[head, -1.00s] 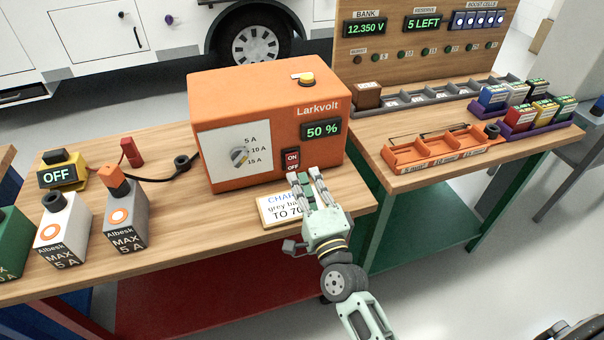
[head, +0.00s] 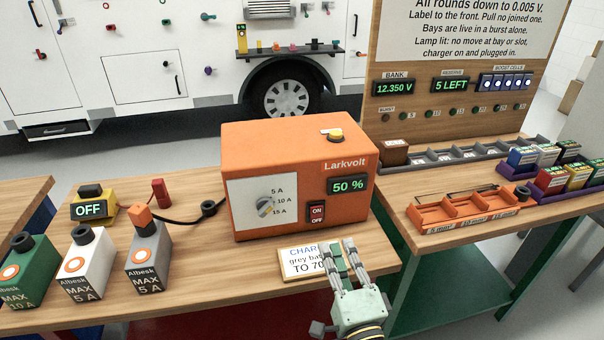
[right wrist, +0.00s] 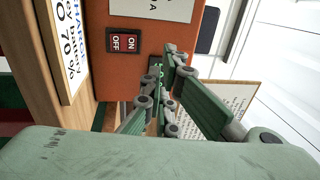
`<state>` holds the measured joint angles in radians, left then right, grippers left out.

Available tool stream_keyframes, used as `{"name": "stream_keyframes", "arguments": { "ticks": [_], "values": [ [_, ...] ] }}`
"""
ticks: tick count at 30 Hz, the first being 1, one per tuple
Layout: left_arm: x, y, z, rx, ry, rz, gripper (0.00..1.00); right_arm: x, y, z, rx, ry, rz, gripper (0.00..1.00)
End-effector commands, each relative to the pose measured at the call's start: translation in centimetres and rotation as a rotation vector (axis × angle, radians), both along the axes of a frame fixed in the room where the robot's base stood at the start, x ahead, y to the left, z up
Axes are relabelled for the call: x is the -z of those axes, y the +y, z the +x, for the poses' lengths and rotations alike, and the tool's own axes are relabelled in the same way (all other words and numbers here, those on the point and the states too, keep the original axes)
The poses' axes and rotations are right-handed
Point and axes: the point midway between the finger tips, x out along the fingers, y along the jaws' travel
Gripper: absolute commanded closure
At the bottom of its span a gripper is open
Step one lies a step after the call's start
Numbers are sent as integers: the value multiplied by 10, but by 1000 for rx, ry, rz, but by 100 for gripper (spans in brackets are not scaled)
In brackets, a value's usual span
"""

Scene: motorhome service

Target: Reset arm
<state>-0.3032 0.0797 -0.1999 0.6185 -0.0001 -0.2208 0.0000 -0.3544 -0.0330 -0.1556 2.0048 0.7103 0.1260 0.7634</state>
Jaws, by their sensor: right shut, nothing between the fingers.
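My right gripper (head: 341,262) is shut and empty. It is in front of the orange Larkvolt charger (head: 290,150), over the right part of the white instruction card (head: 300,263), and hides some of the card's text. The charger's display reads 50 %, and its red ON/OFF switch (head: 317,214) shows above the gripper. In the right wrist view, the green fingers (right wrist: 168,85) reach toward the charger front, with the switch (right wrist: 124,42) to their left. My left gripper is not in view.
Grey (head: 148,258), white (head: 85,265) and green (head: 28,272) batteries stand at the left of the wooden bench. A yellow box (head: 93,204) reading OFF stands behind them. An orange tray (head: 460,213) and several coloured cells are on the right bench. A vehicle (head: 120,50) stands behind.

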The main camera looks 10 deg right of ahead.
Motion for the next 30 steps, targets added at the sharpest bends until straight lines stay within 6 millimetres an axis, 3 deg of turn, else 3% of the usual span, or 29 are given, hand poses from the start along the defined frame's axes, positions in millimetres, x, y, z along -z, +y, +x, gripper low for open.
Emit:
{"name": "stream_keyframes", "arguments": {
  "ticks": [5,8,12,15,21,30],
  "values": [
    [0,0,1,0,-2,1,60,5,10,-3,-41,33,-75,100],
    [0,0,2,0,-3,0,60,17,27,-10,-119,99,-224,100],
    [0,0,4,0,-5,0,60,51,50,-34,-273,236,-526,100],
    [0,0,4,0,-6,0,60,79,55,-58,-383,343,-749,100],
    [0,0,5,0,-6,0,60,131,35,-120,-598,575,-1151,100],
    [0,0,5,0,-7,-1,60,163,-17,-201,-835,851,-1486,100]
  ]
}}
